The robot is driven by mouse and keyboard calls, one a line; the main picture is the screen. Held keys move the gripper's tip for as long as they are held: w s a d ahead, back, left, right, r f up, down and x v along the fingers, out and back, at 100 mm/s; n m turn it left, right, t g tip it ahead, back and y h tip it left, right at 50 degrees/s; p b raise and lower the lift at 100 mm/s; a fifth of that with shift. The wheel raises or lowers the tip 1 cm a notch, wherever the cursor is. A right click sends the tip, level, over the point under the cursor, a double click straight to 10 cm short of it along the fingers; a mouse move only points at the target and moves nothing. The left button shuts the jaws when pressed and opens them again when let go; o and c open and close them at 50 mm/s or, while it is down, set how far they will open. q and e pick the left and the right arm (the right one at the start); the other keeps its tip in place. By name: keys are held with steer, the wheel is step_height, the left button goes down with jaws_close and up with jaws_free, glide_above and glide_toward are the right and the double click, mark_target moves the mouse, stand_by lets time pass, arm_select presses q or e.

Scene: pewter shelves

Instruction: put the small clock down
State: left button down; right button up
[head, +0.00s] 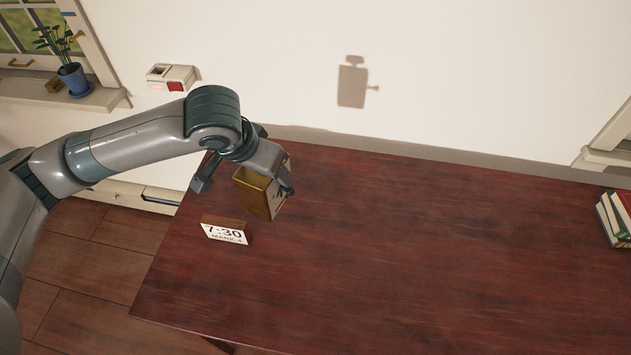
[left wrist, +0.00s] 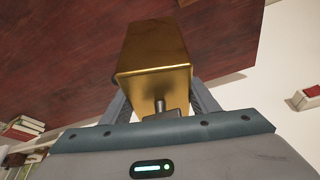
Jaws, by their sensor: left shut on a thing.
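My left gripper (head: 272,180) is shut on the small clock (head: 258,196), a gold box with a pale face partly visible on its right side. It holds the clock tilted over the left part of the dark red wooden table (head: 400,240). The clock appears to be above the tabletop, though the gap is hard to judge. In the left wrist view the gold clock (left wrist: 155,62) sits between the grey fingers, with a small knob toward the palm. My right gripper is not in view.
A small block reading "7:30" (head: 225,232) stands on the table just below the held clock. Books (head: 615,218) are at the table's right edge. A potted plant (head: 74,78) is on the windowsill. The table's middle is clear.

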arm_select(q)
steer(key=w+a+r+n+y, duration=0.2)
steer(key=a+r+n, duration=0.3)
steer(key=a, duration=0.6)
steer(key=shift+w+a+r+t, duration=0.15)
steer(key=shift+w+a+t, duration=0.1)
steer(key=shift+a+t, duration=0.05)
steer(key=shift+d, duration=0.1)
